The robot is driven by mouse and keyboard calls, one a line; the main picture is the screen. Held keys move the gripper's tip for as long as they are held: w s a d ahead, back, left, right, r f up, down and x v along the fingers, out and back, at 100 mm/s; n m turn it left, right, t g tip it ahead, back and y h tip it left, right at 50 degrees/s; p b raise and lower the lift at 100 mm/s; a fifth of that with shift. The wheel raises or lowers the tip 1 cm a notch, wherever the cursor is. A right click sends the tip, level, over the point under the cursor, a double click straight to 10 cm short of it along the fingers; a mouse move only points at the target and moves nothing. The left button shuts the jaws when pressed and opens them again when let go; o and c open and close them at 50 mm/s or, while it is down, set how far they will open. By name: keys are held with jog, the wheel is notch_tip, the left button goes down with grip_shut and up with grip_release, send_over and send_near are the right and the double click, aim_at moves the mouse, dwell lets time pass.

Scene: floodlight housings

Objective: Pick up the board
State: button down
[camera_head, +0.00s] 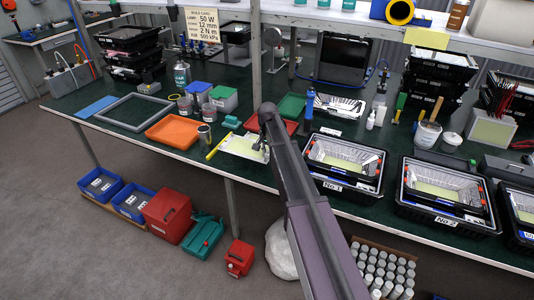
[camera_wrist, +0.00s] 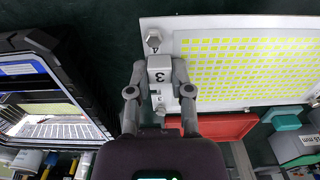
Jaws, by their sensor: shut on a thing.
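The board is a white plate with a grid of yellow squares; in the wrist view (camera_wrist: 245,68) it fills the upper right. A grey block marked 3 (camera_wrist: 160,74) sits at its left edge, with bolt heads above and below. My gripper (camera_wrist: 160,82) has its two fingers closed on either side of this block. In the head view the board (camera_head: 240,149) is at the middle of the green bench, with my gripper (camera_head: 263,142) at its right end, partly hidden by my arm. I cannot tell whether the board touches the bench.
A black-framed housing labelled No.1 (camera_head: 345,160) stands right of my arm, and No.2 (camera_head: 445,192) further right. An orange tray (camera_head: 172,131) lies to the left, and a red tray (camera_head: 283,126) lies behind the board. A shelf post (camera_head: 256,50) rises behind.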

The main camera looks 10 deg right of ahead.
jog(key=shift+r+p, duration=0.45)
jog(key=shift+r, duration=0.25)
jog(key=shift+r, duration=0.1)
jog(key=shift+r+p, duration=3.65)
jog(key=shift+p, duration=0.1)
jog(key=shift+d, duration=0.15)
